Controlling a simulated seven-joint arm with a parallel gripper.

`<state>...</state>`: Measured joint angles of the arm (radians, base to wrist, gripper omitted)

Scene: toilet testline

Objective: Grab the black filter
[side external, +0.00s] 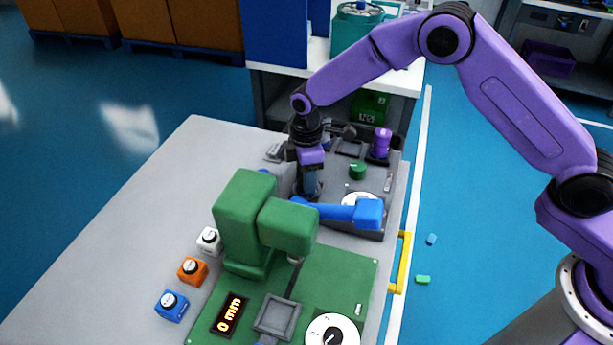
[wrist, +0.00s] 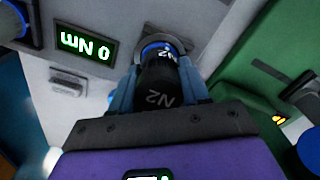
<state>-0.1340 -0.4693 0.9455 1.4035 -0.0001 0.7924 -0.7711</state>
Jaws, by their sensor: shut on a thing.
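A black cylinder marked N2, the black filter (wrist: 158,85), stands between the two blue fingers of my gripper in the wrist view. My gripper (side external: 309,188) is shut on it, with a finger on each side. A blue ring shows at the filter's far end, close to a silver round part on a grey panel; I cannot tell whether the filter is seated there. In the side view my gripper points down behind the green machine (side external: 245,215), over the grey test unit (side external: 340,165). The filter cannot be made out clearly there.
A blue lever (side external: 350,212) lies just right of my gripper. A purple cylinder (side external: 381,142) and a green knob (side external: 357,170) stand on the grey unit. White (side external: 209,240), orange (side external: 192,270) and blue (side external: 171,305) blocks sit left. The table's left side is clear.

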